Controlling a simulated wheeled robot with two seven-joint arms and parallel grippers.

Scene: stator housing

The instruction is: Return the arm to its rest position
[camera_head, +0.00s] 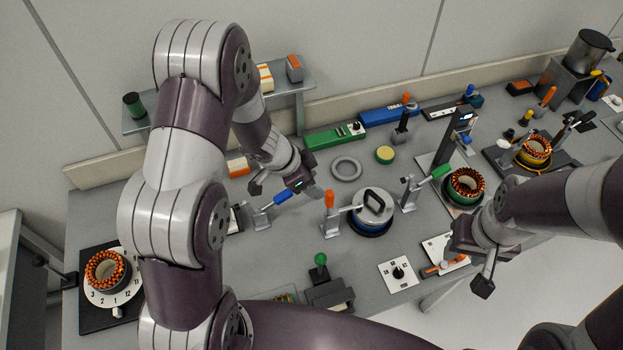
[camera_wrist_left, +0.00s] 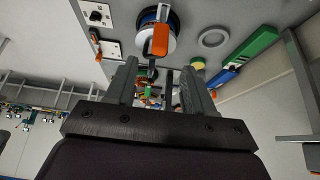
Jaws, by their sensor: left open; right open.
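My left arm (camera_head: 185,190) comes in from the left of the head view and bends down over the workbench. My left gripper (camera_head: 287,188) is open beside a toggle clamp with a blue handle (camera_head: 274,199); I cannot tell whether they touch. In the left wrist view its two fingers (camera_wrist_left: 160,82) stand apart, with nothing visibly held between them. My right arm (camera_head: 560,205) comes in from the right. My right gripper (camera_head: 462,268) is open above the bench's front edge, near an orange-handled tool (camera_head: 446,265).
An orange-handled clamp (camera_head: 329,202) stands by a round housing with a metal lid (camera_head: 372,208). Wound stators stand on an indexing plate (camera_head: 107,270) at left and on fixtures (camera_head: 467,185) at right. A shelf (camera_head: 215,107) runs behind my left arm. A grey ring (camera_head: 346,168) lies mid-bench.

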